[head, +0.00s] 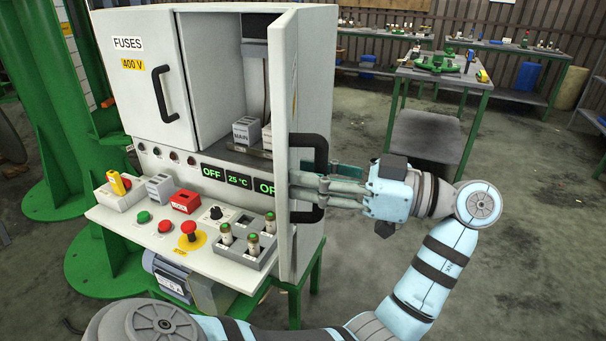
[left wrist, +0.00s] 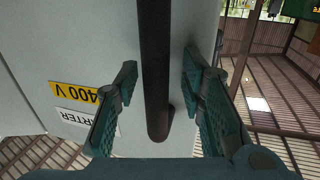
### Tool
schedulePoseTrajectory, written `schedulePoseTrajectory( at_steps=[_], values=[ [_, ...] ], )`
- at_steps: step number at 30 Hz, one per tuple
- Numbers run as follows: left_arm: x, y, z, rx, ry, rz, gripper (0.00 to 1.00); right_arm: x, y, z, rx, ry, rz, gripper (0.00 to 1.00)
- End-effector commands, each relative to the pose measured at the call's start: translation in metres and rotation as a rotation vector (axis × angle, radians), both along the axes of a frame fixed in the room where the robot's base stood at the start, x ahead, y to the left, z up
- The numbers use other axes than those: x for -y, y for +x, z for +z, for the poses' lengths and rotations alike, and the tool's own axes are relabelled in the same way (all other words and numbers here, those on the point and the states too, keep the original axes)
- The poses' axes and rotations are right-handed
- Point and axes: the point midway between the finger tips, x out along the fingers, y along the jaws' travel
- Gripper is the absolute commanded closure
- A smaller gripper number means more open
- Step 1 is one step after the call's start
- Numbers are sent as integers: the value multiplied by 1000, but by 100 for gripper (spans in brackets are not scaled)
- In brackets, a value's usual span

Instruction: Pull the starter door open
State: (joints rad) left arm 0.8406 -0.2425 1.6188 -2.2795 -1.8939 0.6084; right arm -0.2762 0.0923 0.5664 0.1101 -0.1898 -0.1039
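The starter door (head: 312,90) is the right door of the white cabinet. It stands swung open, seen nearly edge-on in the head view, and its outer face (left wrist: 190,25) fills much of the left wrist view. Its black bar handle (head: 321,150) is on the outer face. My left gripper (head: 311,187) is at this handle, its fingers on either side of the bar. In the left wrist view the handle (left wrist: 155,70) runs between the spread fingers, with a gap on each side. The door's "400 V" label (left wrist: 73,97) shows upside down there. My right gripper is not in view.
The fuses door (head: 145,80) with its own black handle is at the left. A control shelf (head: 160,230) with buttons, blocks and several green-topped fuses juts out below the opening. Inside stands a "MAIN" block (head: 246,130). Green worktables (head: 440,75) are behind at right; floor between is mostly free.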

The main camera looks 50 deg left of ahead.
Motion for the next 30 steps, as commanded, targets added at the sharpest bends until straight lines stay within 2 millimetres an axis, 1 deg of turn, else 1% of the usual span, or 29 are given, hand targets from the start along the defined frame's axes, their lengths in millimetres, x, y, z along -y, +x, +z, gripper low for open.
schedulePoseTrajectory(
  at_steps=[2,6,9,12,16,30],
  values=[
    [0,-1,14,5,1,0,64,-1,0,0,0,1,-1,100],
    [0,-2,51,7,2,-1,64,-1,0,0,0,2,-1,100],
    [0,-3,75,6,2,-1,64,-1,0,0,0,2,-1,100],
    [0,-3,90,3,2,-2,64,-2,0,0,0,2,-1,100],
    [0,-3,96,1,2,-2,64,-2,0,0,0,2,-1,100],
    [0,-3,95,0,1,-2,64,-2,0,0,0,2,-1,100]
  ],
)
